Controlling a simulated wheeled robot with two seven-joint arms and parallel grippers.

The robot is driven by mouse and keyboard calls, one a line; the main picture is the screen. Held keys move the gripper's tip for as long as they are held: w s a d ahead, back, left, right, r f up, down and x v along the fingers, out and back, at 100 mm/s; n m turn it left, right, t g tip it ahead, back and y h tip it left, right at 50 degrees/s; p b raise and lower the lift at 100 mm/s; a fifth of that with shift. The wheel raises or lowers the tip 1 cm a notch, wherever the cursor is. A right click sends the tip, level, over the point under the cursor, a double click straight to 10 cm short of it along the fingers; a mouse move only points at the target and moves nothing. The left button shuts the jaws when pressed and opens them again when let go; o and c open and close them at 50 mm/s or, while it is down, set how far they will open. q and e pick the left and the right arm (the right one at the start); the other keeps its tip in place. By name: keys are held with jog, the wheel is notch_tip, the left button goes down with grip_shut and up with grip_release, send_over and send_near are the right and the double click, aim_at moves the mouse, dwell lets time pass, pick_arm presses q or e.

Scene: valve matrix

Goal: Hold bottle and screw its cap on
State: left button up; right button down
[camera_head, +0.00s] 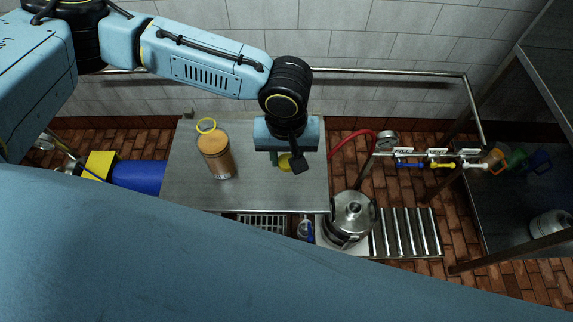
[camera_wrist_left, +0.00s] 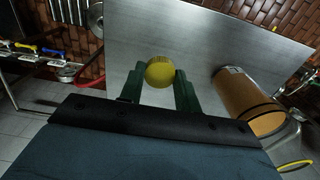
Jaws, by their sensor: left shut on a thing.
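My right gripper is not in view.
The metal table (camera_head: 185,190) has free room between bottle and gripper. A steel pot (camera_head: 353,212) stands at its front right. A red hose (camera_head: 350,140), a gauge (camera_head: 386,140) and several coloured valves (camera_head: 438,165) are to the right. A rail runs along the tiled wall.

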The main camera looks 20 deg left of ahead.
pick_arm(q)
jog(key=shift+r, duration=1.45)
